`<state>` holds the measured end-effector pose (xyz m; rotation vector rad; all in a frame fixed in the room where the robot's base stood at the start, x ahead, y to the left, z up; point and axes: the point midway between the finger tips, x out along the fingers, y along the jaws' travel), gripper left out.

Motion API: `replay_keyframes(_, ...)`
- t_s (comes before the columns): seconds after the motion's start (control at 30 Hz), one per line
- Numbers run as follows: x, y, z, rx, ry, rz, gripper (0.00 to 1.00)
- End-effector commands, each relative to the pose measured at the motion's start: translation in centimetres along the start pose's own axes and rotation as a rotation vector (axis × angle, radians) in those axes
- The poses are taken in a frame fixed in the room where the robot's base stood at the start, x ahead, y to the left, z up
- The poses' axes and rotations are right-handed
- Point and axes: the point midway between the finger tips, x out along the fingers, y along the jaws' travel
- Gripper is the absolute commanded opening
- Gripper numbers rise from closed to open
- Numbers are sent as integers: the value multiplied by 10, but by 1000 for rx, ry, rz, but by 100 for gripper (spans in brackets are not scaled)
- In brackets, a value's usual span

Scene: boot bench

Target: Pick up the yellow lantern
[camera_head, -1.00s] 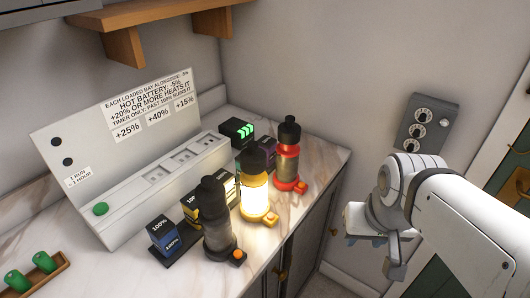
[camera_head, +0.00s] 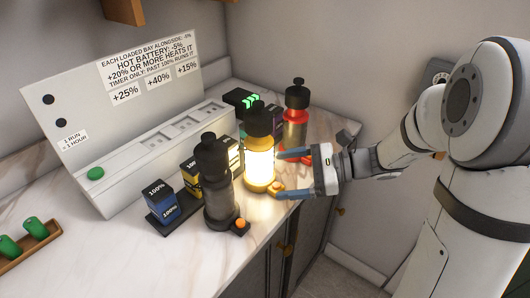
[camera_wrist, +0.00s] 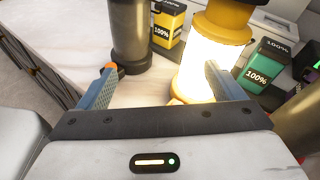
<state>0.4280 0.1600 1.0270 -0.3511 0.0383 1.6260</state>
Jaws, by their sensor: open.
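The yellow lantern (camera_head: 259,165) stands upright and brightly lit on the marble counter, between the dark grey lantern (camera_head: 215,185) and the red lantern (camera_head: 296,118). It also shows in the wrist view (camera_wrist: 210,58), right of centre. My gripper (camera_head: 285,174) is open, its two blue fingers reaching in from the right at the lantern's lower half. In the wrist view, the right finger overlaps the lit glass and the left finger is near the dark lantern's base (camera_wrist: 130,62). I cannot tell whether either finger touches. Nothing is held.
A grey charging panel (camera_head: 130,110) with slots stands behind. Blue and yellow batteries (camera_head: 160,196) sit on a dark tray left of the dark lantern. A green battery (camera_wrist: 262,68) is right of the yellow lantern. A wooden tray with green cylinders (camera_head: 32,240) lies far left. The front counter is clear.

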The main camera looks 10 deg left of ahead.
Motion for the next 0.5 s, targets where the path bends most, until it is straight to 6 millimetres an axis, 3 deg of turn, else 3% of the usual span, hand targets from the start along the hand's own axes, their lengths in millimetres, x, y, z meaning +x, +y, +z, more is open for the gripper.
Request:
replay_keyframes(0.03, 2, -13, -11, 58, -55, -44, 88)
replay_keyframes(0.2, -1, -44, -22, 179, -189, -155, 88)
replay_keyframes(0.33, 0, -55, -25, 213, -231, -190, 88)
replay_keyframes(0.5, 17, -60, -20, 216, -237, -193, 88)
